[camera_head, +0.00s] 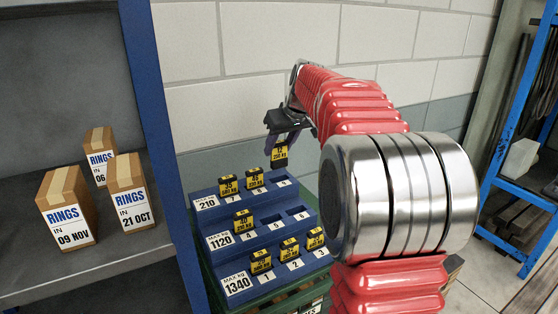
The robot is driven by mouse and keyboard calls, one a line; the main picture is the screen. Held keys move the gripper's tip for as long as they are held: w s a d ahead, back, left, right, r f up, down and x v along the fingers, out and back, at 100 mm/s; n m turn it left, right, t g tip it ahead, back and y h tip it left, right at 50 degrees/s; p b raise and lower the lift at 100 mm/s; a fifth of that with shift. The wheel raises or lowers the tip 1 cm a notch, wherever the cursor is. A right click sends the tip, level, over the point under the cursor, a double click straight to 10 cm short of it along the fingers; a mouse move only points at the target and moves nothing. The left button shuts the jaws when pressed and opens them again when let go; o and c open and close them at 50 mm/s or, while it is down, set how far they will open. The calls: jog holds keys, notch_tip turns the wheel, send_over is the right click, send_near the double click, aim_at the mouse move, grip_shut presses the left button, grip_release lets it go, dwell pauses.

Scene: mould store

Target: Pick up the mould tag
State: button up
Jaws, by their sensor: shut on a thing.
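My gripper (288,141) is shut on a small yellow and black mould tag (279,154). The tag hangs upright from the jaws, above the right part of the top step of a blue stepped rack (206,218). It looks apart from the rack, though the gap is hard to judge. Its print is too small to read in full. Several similar tags stand in the rack, among them two on the top step (254,179), one on the middle step (243,222) and three on the lowest step (290,249).
A grey shelf (95,262) with a blue post (165,150) stands left of the rack and holds cardboard boxes marked RINGS (129,190). A pale block wall (270,50) is behind. A blue shelving frame (520,190) stands at the far right.

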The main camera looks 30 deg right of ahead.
jog(key=shift+r, duration=1.5)
jog(key=shift+r, duration=0.15)
jog(key=shift+r, duration=0.85)
jog(key=shift+s, duration=0.15)
